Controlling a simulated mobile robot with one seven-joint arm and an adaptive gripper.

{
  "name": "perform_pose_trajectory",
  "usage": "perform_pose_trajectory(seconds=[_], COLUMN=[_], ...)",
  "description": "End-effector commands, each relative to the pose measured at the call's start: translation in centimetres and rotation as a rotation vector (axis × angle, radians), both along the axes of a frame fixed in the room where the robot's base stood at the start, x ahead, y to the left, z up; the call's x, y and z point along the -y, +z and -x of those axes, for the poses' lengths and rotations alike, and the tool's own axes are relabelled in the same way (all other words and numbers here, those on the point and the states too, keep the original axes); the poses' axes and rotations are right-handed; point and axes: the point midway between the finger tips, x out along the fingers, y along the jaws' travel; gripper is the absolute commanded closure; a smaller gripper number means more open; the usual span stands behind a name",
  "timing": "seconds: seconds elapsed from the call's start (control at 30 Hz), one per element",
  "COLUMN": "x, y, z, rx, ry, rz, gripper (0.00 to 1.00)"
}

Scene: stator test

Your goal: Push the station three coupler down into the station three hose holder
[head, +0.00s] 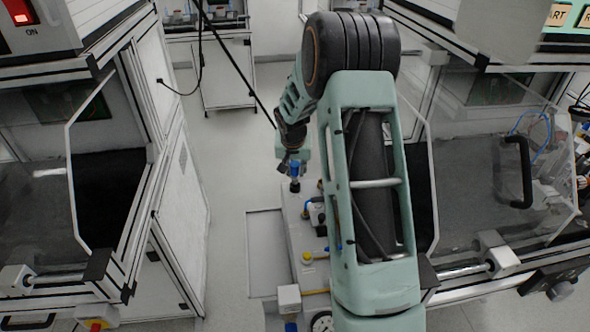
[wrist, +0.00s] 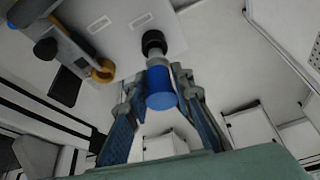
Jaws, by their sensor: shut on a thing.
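My gripper (head: 293,167) is shut on the blue coupler (head: 295,170), at the far end of the grey machine deck in the head view. In the wrist view my gripper (wrist: 161,72) has one finger on each side of the blue coupler (wrist: 161,90). A pale metal section extends from the coupler to a round black piece (wrist: 153,42) by the light panel. The black piece also shows just below the coupler in the head view (head: 295,186); I take it for the hose holder. How deep the coupler sits in it cannot be told.
A yellow ring-shaped part (wrist: 103,71) on a grey bracket is left of the coupler in the wrist view. The grey deck (head: 292,228) carries a yellow knob (head: 307,257) and several blue fittings. Machine enclosures stand left and right, with open floor (head: 232,160) between.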

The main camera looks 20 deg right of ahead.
Motion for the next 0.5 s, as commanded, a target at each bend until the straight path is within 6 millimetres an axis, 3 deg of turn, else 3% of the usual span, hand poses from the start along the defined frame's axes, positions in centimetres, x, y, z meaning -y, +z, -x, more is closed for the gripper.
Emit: perform_pose_trajectory(seconds=[0.5], x=[0.01], y=[-0.71], z=[-0.02], rx=[0.001], ry=[0.000], rz=[0.000], gripper=[1.00])
